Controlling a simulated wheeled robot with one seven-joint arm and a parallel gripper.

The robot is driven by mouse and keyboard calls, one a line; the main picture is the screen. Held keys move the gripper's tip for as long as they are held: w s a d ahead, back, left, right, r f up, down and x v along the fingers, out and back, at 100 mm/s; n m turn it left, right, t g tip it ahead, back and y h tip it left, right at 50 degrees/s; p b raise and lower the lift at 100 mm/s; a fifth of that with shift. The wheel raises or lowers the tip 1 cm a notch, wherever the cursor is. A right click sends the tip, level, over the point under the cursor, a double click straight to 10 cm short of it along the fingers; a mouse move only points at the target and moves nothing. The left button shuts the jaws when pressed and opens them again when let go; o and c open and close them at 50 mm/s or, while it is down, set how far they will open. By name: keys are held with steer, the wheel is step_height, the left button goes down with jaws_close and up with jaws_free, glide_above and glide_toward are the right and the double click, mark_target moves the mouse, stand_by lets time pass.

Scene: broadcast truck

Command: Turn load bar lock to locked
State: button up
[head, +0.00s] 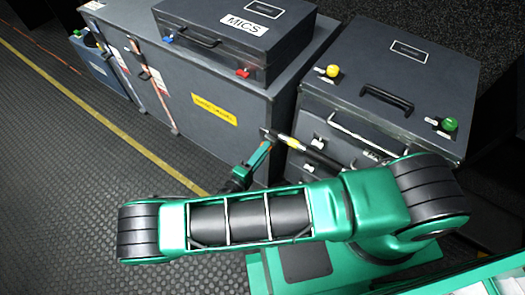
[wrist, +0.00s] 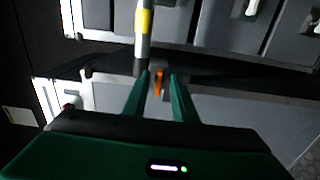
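A load bar (head: 312,152) with a yellow band runs in front of the dark case at the right. In the wrist view the bar (wrist: 143,28) comes down from the top, its yellow band above a dark end. A small orange piece (wrist: 158,82), which looks like the lock lever, shows between my fingertips. In the head view an orange part (head: 266,146) shows at the bar's left end. My gripper (wrist: 158,76) is open, its two green fingers on either side of the orange piece. I cannot tell whether they touch it. In the head view my gripper (head: 255,160) is partly hidden.
A large dark case (head: 215,105) with a yellow label stands left of the bar, carrying a MICS case (head: 235,30). The right case (head: 395,75) has yellow and green knobs on top. Open ribbed floor (head: 70,180) lies at the left.

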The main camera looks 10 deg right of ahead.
steer(key=v, duration=1)
steer(key=shift+s+a, duration=0.25)
steer(key=shift+r, duration=0.1)
steer(key=w+d+r+m+g+y, duration=0.2)
steer(key=w+d+r+g, duration=0.25)
steer(key=r, duration=0.25)
steer(key=w+d+r+m+g+y, duration=0.2)
steer(key=w+d+r+m+g, duration=0.15)
steer(key=w+r+g, duration=0.3)
steer(key=d+r+m+y, duration=0.2)
steer(key=d+r+y, duration=0.4)
steer(key=d+r, duration=0.8)
steer(key=s+d+r+m+t+y, duration=0.1)
steer(key=s+d+r, duration=0.2)
steer(key=r, duration=0.4)
steer(key=s+d+r+t+y, duration=0.2)
steer(key=s+r, duration=0.2)
steer(key=r, duration=0.2)
steer(key=s+d+f+m+g, duration=0.1)
steer(key=s+d+m+g, duration=0.1)
steer(key=s+d, duration=0.3)
steer(key=s+d+f+m+g, duration=0.1)
steer(key=s+d+m, duration=0.3)
steer(key=s, duration=0.7)
steer(key=shift+d+m+g, duration=0.35)
steer(key=shift+d+g, duration=0.55)
steer(key=shift+d, duration=0.25)
